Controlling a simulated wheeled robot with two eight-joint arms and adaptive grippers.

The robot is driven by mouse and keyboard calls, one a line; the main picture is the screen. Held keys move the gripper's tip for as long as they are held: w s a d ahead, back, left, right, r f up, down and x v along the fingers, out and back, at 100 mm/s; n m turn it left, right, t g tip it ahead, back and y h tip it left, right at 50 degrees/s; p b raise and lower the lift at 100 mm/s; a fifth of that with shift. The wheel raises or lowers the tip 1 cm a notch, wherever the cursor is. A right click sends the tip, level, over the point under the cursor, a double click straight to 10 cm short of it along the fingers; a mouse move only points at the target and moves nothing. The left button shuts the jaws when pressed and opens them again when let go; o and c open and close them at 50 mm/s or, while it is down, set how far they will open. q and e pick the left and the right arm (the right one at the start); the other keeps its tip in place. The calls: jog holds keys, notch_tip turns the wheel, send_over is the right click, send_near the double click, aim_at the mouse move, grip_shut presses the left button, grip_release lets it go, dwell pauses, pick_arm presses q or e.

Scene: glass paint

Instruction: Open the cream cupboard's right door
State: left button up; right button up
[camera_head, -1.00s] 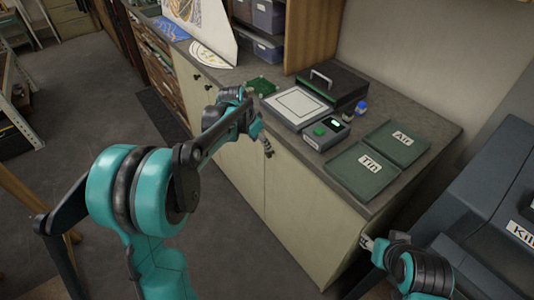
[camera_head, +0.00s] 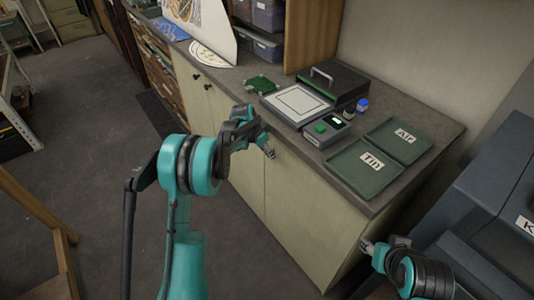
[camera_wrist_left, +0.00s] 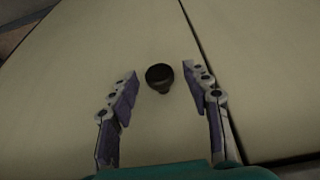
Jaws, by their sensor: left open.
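The cream cupboard (camera_head: 305,220) stands under the grey worktop. In the head view a vertical seam splits its front below my left gripper (camera_head: 269,151), which is at the front just under the worktop edge. In the left wrist view a dark round knob (camera_wrist_left: 159,76) sits on the cream door panel (camera_wrist_left: 60,75), left of a dark door seam. My left gripper (camera_wrist_left: 165,88) is open there, one finger on each side of the knob, with no visible contact. In the head view this knob is hidden. My right gripper (camera_head: 368,246) is by the cupboard's near right corner; its jaws are unclear.
The worktop holds green trays (camera_head: 362,171), a small device (camera_head: 325,130) and a dark box (camera_head: 335,84). A dark grey kiln (camera_head: 475,215) stands at right.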

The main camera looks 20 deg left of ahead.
pick_arm(q)
jog(key=shift+c, duration=0.3)
grip_shut()
